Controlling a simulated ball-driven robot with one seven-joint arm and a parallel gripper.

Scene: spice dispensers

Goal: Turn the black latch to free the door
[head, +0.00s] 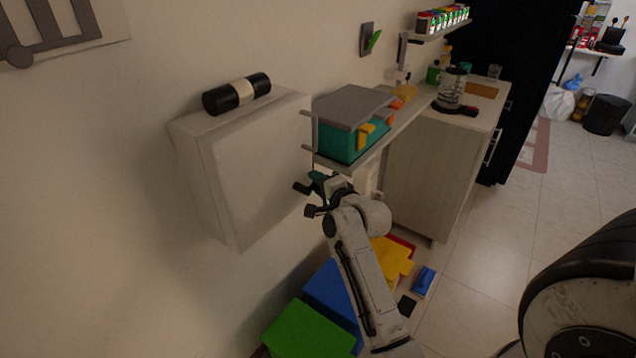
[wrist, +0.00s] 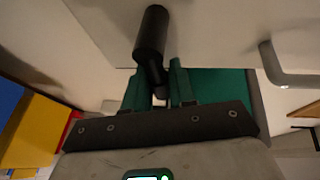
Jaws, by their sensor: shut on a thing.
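The white wall cabinet with its door (head: 255,165) hangs at the left in the head view, and the door looks closed. The black latch (wrist: 151,35) shows large in the wrist view as a dark cylinder with a narrower lower part. My gripper (wrist: 157,82) has its green fingers on either side of that lower part and is shut on it. In the head view my gripper (head: 318,183) is at the cabinet's right edge. Small dark parts there are hard to tell apart, and the latch is not clear.
A shelf with a teal box (head: 340,142) under a grey lid is just above my gripper. A black and white roll (head: 237,93) lies on the cabinet. Green (head: 308,332) and blue (head: 332,288) boxes are below. A counter (head: 432,175) stands to the right, with open floor beyond.

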